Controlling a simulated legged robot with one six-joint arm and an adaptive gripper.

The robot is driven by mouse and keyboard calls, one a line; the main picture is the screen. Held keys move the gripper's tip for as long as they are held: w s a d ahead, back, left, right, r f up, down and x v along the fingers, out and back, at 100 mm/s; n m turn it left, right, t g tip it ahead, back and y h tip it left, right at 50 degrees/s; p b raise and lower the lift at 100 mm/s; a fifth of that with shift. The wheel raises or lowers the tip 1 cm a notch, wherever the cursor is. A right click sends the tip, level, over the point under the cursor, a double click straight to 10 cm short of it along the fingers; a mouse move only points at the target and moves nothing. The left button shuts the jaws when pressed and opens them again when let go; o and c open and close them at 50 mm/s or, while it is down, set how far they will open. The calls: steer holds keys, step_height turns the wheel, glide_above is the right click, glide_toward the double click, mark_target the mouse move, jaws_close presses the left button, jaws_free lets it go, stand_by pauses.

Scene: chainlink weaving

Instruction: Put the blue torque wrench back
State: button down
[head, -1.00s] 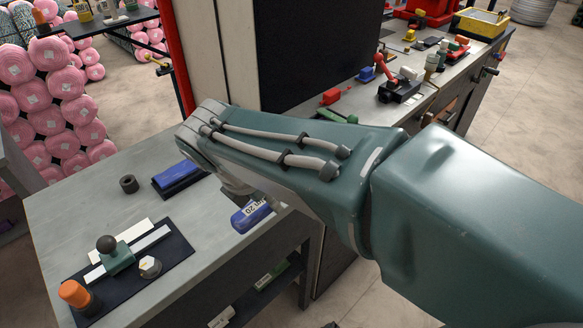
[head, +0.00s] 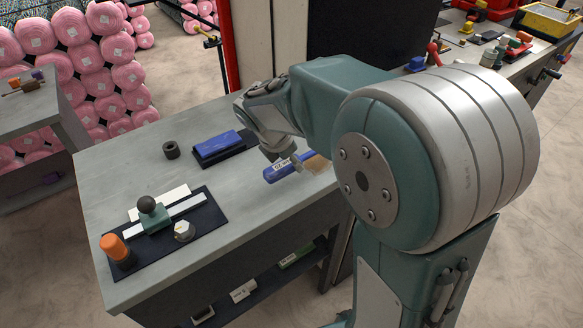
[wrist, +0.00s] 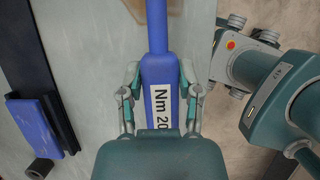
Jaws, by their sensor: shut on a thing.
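The blue torque wrench (head: 284,169) has a white label reading "Nm 20" and lies roughly level at the bench's right edge in the head view. In the wrist view its blue handle (wrist: 159,68) runs up the middle of the picture. My gripper (wrist: 158,88) is shut on the wrench, one finger on each side of the handle. In the head view my arm and wrist hide part of it. I cannot tell whether it touches the bench. A black holder (head: 241,147) with a blue block (head: 217,143) on it lies left of the wrench; it also shows in the wrist view (wrist: 52,65).
The grey bench (head: 130,160) carries a dark ring (head: 171,149) and a dark mat (head: 205,222) with an orange-topped piece (head: 115,248) and a black-knobbed fixture (head: 152,212). A tall dark panel (head: 345,30) stands behind. The bench's middle is clear.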

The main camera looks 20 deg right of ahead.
mark_target(291, 177)
steer(key=shift+w+f, duration=0.25)
steer(key=shift+f, duration=0.7)
steer(key=shift+w+f, duration=0.25)
steer(key=shift+f, duration=0.75)
steer(key=shift+c, duration=1.5)
jaws_free()
steer(key=shift+f, duration=0.15)
steer(key=v, duration=1)
steer(key=shift+w+d, duration=0.15)
steer(key=shift+w, duration=0.1)
steer(key=shift+s+r, duration=0.15)
steer(key=shift+r, duration=0.4)
steer(key=s+d+r+m+t+y, duration=0.1)
steer(key=s+m+t+y, duration=0.1)
steer(key=s+m, duration=0.8)
steer(key=s+d+r+m+t+y, duration=0.1)
steer(key=s+d+m+t+y, duration=0.1)
steer(key=s+m, duration=0.8)
steer(key=shift+r+m, duration=0.4)
steer(key=shift+m, duration=0.6)
